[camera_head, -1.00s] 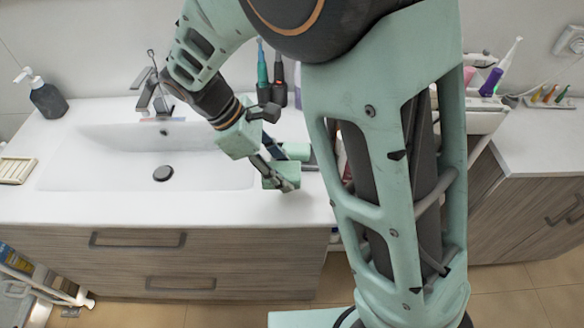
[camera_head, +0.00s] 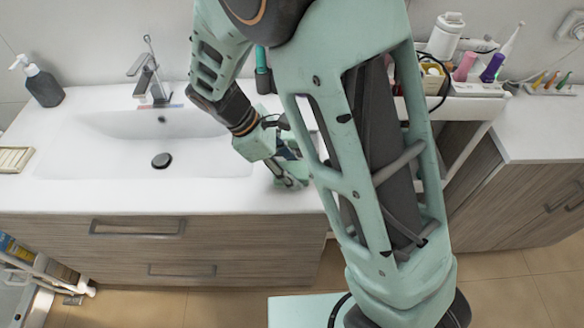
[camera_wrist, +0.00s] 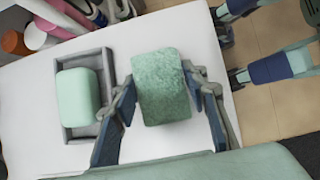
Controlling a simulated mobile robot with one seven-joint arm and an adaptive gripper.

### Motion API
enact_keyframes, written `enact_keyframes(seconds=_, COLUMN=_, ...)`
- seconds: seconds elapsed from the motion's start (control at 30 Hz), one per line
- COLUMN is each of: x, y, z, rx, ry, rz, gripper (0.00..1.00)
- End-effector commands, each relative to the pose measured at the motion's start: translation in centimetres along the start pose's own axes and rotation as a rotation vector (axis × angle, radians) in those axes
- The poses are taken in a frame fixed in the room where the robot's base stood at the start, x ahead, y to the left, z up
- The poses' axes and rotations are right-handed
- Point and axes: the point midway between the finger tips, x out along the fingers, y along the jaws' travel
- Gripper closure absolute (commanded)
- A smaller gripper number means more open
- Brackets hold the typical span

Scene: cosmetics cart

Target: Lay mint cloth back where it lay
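The mint cloth (camera_wrist: 163,87) is a thick, textured, folded block in the middle of the wrist view. My gripper (camera_wrist: 162,84) has one finger along each side of it, and both fingers appear to press on it. A white surface lies beneath; I cannot tell whether the cloth touches it. In the head view my gripper (camera_head: 291,178) is low over the right end of the sink counter, partly hidden by my own arm. The cloth cannot be clearly made out there.
A grey tray (camera_wrist: 107,94) holding a smooth mint block (camera_wrist: 77,94) is just left of the cloth. Pink and orange containers (camera_wrist: 57,24) stand at the upper left. The sink basin (camera_head: 110,160) is left of my gripper in the head view. Bottles (camera_head: 445,38) stand at right.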

Motion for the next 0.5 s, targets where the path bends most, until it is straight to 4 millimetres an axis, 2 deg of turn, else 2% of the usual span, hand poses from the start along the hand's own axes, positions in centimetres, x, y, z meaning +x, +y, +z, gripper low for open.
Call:
enact_keyframes(seconds=0.03, x=-0.01, y=-0.01, z=0.02, rx=0.0, ry=0.0, rz=0.0, gripper=0.53)
enact_keyframes(seconds=0.13, x=-0.02, y=-0.01, z=0.02, rx=0.0, ry=0.0, rz=0.0, gripper=0.43)
enact_keyframes(seconds=0.37, x=-0.05, y=-0.01, z=0.03, rx=0.0, ry=0.0, rz=0.0, gripper=0.43)
enact_keyframes(seconds=0.5, x=-0.72, y=0.05, z=0.15, rx=0.001, ry=0.002, rz=0.002, gripper=0.43)
